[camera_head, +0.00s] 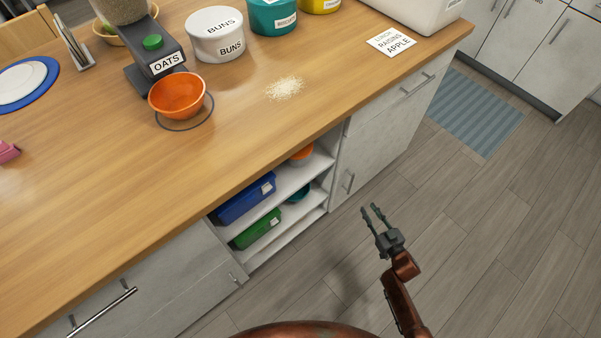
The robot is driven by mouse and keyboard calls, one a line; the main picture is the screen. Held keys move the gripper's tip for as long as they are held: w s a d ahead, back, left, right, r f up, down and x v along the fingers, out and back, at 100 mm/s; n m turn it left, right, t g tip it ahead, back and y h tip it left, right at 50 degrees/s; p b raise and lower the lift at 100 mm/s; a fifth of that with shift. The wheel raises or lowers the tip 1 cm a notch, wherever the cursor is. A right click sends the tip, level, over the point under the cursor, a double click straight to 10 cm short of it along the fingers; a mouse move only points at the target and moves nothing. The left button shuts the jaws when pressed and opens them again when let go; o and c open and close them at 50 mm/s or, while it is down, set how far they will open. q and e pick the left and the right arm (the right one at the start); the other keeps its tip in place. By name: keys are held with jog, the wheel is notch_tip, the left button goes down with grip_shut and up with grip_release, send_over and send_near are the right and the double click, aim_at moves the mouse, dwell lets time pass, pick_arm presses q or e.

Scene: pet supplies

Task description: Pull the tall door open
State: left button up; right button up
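A grey cabinet door (385,150) is closed in the island's front, right of the open shelves. It has a short vertical metal handle (348,181) near its left edge. I cannot tell for sure that this is the tall door. My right gripper (369,208) is over the floor, close to that handle in the picture but apparently apart from it. Its two thin fingers are spread with nothing between them. My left gripper is not in view.
A drawer with a bar handle (417,85) is above the door. Open shelves (287,182) hold blue and green boxes. The wooden counter (330,75) carries an orange bowl (177,95) and a buns canister (216,35).

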aim_at(352, 181)
pick_arm(q)
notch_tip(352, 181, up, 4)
jog(key=b, duration=0.3)
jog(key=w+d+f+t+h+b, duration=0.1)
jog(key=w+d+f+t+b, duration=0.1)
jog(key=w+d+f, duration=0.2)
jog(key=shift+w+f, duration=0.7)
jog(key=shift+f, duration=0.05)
pick_arm(e)
jog(key=shift+w+a+r+n+t+y, duration=0.2)
jog(key=shift+w+a+r+y, duration=0.25)
jog(key=shift+w+a+r, duration=1)
jog(key=shift+w+a+r+n+t+y, duration=0.2)
jog(key=shift+w+a+y, duration=0.45)
jog(key=shift+w, duration=1.8)
jog(key=shift+w+a+r+n+t+y, duration=0.1)
jog(key=shift+w+a+r+n+y, duration=0.35)
jog(key=shift+w+a, duration=1.15)
jog(key=shift+w+d+r, duration=0.15)
jog(key=shift+w+d, duration=0.2)
jog(key=shift+c, duration=0.4)
grip_shut()
